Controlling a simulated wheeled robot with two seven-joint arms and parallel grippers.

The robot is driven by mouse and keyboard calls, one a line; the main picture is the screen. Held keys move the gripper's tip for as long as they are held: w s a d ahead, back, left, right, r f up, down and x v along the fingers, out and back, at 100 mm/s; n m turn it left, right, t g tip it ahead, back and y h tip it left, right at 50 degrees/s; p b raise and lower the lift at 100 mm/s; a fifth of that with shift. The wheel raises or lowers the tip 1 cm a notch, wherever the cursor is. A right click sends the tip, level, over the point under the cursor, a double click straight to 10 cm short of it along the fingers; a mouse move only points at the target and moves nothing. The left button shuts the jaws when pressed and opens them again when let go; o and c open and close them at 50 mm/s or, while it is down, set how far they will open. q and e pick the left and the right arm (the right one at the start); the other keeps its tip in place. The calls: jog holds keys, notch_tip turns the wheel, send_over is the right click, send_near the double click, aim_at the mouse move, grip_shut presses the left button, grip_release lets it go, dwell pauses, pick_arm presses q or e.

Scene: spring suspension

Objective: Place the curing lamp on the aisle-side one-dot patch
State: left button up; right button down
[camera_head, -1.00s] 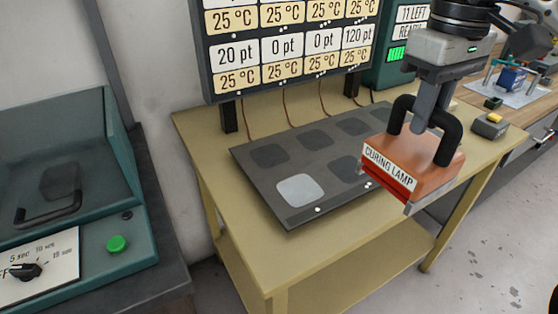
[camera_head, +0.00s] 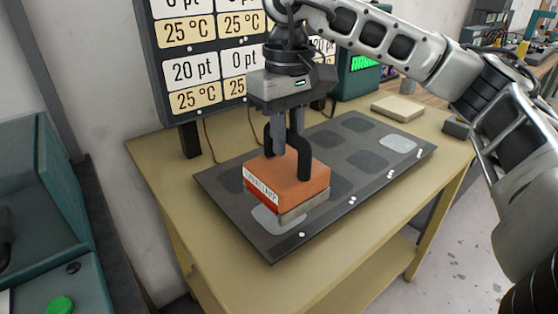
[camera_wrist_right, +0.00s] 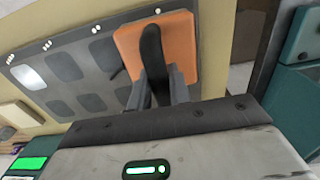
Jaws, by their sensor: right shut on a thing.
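The curing lamp (camera_head: 300,172) is an orange block with a black handle, a red and white labelled front and a grey base edge. My right gripper (camera_head: 280,148) is shut on its handle and holds the lamp level over the near-left end of the dark patch mat (camera_head: 335,215). A light patch (camera_head: 268,217) shows partly from under the lamp, with one white dot (camera_head: 302,235) on the mat edge beside it. I cannot tell whether the lamp touches the mat. In the right wrist view the lamp (camera_wrist_right: 190,40) covers the mat's one-dot end. My left gripper is out of view.
The mat lies on a yellow table (camera_head: 190,230) under a readout board (camera_head: 195,65). Several other patches show, one light at the far right (camera_head: 398,143). A beige block (camera_head: 398,108) and a small grey box (camera_head: 457,129) sit to the right. A teal machine (camera_head: 40,230) stands left.

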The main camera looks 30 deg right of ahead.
aim_at(279, 164)
jog(key=shift+w+a+f, duration=0.3)
jog(key=shift+w+f, duration=0.05)
jog(key=shift+f, duration=0.05)
jog(key=shift+w+a+f, duration=0.1)
jog(key=shift+f, duration=0.85)
jog(key=shift+w+a+f, duration=0.1)
jog(key=shift+f, duration=0.8)
jog(key=shift+f, duration=0.2)
jog(key=c, duration=1.3)
grip_release()
jog(key=shift+r, duration=0.15)
notch_tip(279, 164, up, 12)
jog(key=shift+r+p, duration=0.1)
jog(key=shift+p, duration=0.65)
